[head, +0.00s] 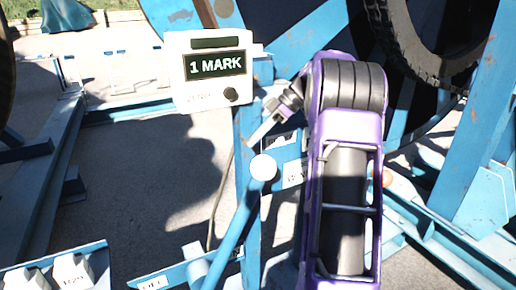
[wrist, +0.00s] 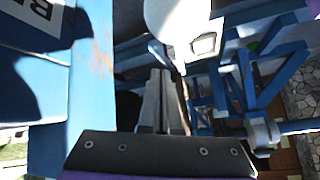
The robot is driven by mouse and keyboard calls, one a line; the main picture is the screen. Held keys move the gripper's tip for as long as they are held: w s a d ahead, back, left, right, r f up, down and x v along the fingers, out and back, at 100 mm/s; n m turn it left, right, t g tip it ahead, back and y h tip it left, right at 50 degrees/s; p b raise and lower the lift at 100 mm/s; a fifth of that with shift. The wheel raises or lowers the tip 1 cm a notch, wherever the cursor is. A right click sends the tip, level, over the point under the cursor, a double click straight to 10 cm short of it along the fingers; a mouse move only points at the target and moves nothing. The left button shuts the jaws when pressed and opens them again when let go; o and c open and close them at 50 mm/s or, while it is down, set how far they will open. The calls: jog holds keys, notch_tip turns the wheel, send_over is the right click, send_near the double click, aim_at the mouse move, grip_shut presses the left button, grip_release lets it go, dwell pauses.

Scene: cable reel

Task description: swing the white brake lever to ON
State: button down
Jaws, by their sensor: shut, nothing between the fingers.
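My gripper (head: 262,130) reaches down and left from my purple arm, beside the blue post in the head view. Its fingers also show in the wrist view (wrist: 163,100), shut together with nothing between them. A white rounded part (wrist: 188,28) lies just beyond the fingertips in the wrist view; I cannot tell whether it is the brake lever. Whether the fingers touch it is unclear. A label (wrist: 38,12) starting "B" is cut off on the blue post. In the head view no white brake lever can be picked out for sure; my arm hides part of the post.
A white display box (head: 208,70) reading "1 MARK" hangs above left of my gripper. A blue lever with a white ball knob (head: 263,167) stands close below it. Blue frame beams (head: 486,120) and a tyre (head: 412,45) lie right. Open concrete shows at left.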

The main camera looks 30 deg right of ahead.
jog(key=v, duration=0.6)
jog(key=shift+d+p, duration=0.35)
jog(key=shift+d, duration=0.05)
jog(key=shift+f, duration=0.15)
